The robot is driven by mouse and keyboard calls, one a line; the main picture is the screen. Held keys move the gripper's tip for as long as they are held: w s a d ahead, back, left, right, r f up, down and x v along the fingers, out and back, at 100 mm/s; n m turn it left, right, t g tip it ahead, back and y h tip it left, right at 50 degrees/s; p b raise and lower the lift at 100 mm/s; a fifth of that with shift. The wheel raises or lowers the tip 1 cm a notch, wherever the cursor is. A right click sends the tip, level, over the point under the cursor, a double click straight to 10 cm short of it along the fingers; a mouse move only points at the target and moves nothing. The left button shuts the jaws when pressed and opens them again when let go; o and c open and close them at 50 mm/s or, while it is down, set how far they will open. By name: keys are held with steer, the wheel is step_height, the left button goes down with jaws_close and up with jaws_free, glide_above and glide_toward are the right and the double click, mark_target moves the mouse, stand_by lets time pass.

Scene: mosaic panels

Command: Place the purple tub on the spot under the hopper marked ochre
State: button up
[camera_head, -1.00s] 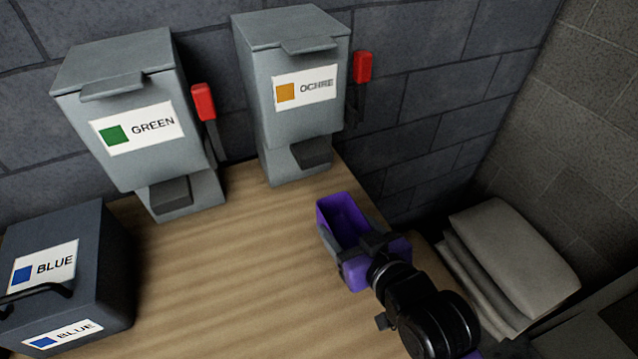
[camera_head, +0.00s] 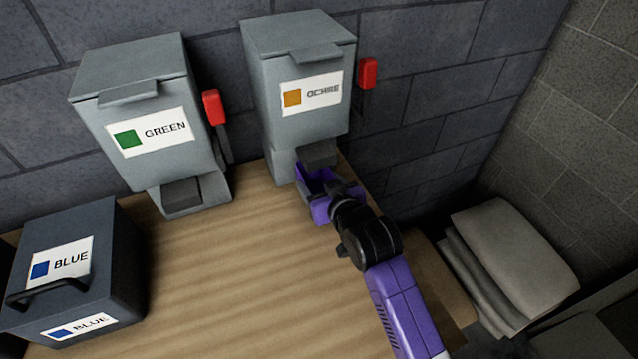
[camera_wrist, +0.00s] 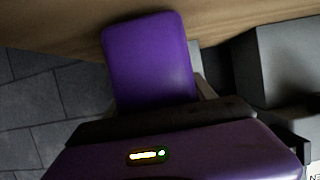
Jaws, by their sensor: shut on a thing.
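The purple tub (camera_head: 318,208) is at the foot of the grey hopper marked ochre (camera_head: 273,122), with its far end under the dark spout (camera_head: 318,154). My gripper (camera_head: 338,197) is shut on the tub's near side. In the wrist view the tub (camera_wrist: 150,62) shows in front of my gripper (camera_wrist: 155,118). The spot under the spout is hidden by the tub, and I cannot tell whether the tub touches the bench.
A hopper marked green (camera_head: 150,165) stands to the left. A dark box marked blue (camera_head: 105,270) sits at front left. The middle of the wooden bench (camera_head: 230,280) is clear. Red levers (camera_head: 211,106) flank the hoppers. Folded grey sacks (camera_head: 515,255) lie at right.

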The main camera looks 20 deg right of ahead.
steer(key=shift+f, duration=0.4)
steer(key=shift+f, duration=0.1)
steer(key=o, duration=1.4)
steer(key=shift+f, duration=0.1)
steer(key=shift+s+r, duration=0.1)
steer(key=shift+r, duration=0.15)
steer(key=v, duration=1.1)
steer(key=shift+s+r+b, duration=0.1)
steer(key=shift+s+b, duration=0.3)
